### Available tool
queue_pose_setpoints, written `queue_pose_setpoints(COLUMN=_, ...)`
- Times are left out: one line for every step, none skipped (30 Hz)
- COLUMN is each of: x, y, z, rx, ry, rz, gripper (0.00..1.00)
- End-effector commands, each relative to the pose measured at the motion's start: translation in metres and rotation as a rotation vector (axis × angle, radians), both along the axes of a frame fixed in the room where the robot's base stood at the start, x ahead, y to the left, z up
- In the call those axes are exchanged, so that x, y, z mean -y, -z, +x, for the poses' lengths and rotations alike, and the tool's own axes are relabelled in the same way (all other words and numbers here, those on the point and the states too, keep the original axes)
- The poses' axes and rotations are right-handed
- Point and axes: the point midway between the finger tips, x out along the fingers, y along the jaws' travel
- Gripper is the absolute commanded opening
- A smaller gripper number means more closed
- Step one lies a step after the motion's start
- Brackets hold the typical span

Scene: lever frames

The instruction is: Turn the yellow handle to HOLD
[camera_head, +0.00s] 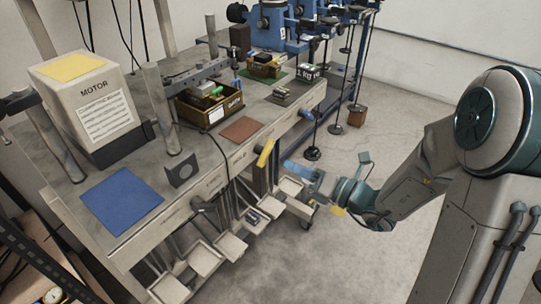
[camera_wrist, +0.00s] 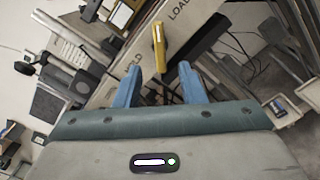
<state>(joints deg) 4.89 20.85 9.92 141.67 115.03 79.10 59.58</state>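The yellow handle (camera_head: 264,152) stands at the front edge of the bench in the head view, its upper end tilted to the right. In the wrist view the yellow handle (camera_wrist: 159,46) appears ahead of my gripper (camera_wrist: 160,78), between the two blue fingers. The fingers are apart and nothing is held. In the head view my gripper (camera_head: 296,173) is just right of the handle, with a gap between them. The wrist view shows a LOAD label (camera_wrist: 179,9) right of the handle's upper end. A partly hidden label (camera_wrist: 132,69), apparently HOLD, is near the left finger.
The bench (camera_head: 210,170) carries a motor box (camera_head: 90,105), a blue mat (camera_head: 122,200), a brown mat (camera_head: 241,130) and a wooden bin (camera_head: 208,105). Several small trays (camera_head: 203,260) hang below its front edge. Open floor (camera_head: 330,245) lies to the right.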

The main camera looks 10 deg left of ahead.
Motion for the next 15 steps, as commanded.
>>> queue_pose_setpoints(x=-0.012, y=0.001, z=0.003, rx=0.0, ry=-0.006, rz=0.001, gripper=0.36)
queue_pose_setpoints(x=-0.018, y=0.001, z=0.006, rx=0.001, ry=-0.007, rz=0.0, gripper=0.36)
queue_pose_setpoints(x=-0.026, y=0.001, z=0.009, rx=0.0, ry=-0.006, rz=0.0, gripper=0.36)
queue_pose_setpoints(x=-0.032, y=0.001, z=0.011, rx=0.0, ry=-0.006, rz=0.0, gripper=0.36)
queue_pose_setpoints(x=-0.037, y=0.0, z=0.014, rx=0.001, ry=-0.005, rz=0.0, gripper=0.36)
queue_pose_setpoints(x=-0.044, y=0.001, z=0.017, rx=0.001, ry=-0.006, rz=0.0, gripper=0.36)
queue_pose_setpoints(x=-0.049, y=0.001, z=0.019, rx=0.001, ry=-0.005, rz=-0.001, gripper=0.36)
queue_pose_setpoints(x=-0.053, y=0.0, z=0.02, rx=0.001, ry=-0.006, rz=0.0, gripper=0.36)
queue_pose_setpoints(x=-0.058, y=0.001, z=0.023, rx=0.001, ry=-0.004, rz=-0.001, gripper=0.36)
queue_pose_setpoints(x=-0.062, y=0.001, z=0.025, rx=0.0, ry=-0.003, rz=-0.002, gripper=0.36)
queue_pose_setpoints(x=-0.065, y=0.001, z=0.026, rx=0.001, ry=-0.004, rz=-0.001, gripper=0.36)
queue_pose_setpoints(x=-0.068, y=0.0, z=0.028, rx=0.002, ry=-0.004, rz=-0.001, gripper=0.36)
queue_pose_setpoints(x=-0.07, y=0.0, z=0.029, rx=0.002, ry=-0.002, rz=-0.001, gripper=0.36)
queue_pose_setpoints(x=-0.072, y=0.0, z=0.029, rx=0.001, ry=-0.002, rz=-0.001, gripper=0.36)
queue_pose_setpoints(x=-0.074, y=0.0, z=0.03, rx=0.001, ry=-0.002, rz=-0.001, gripper=0.36)
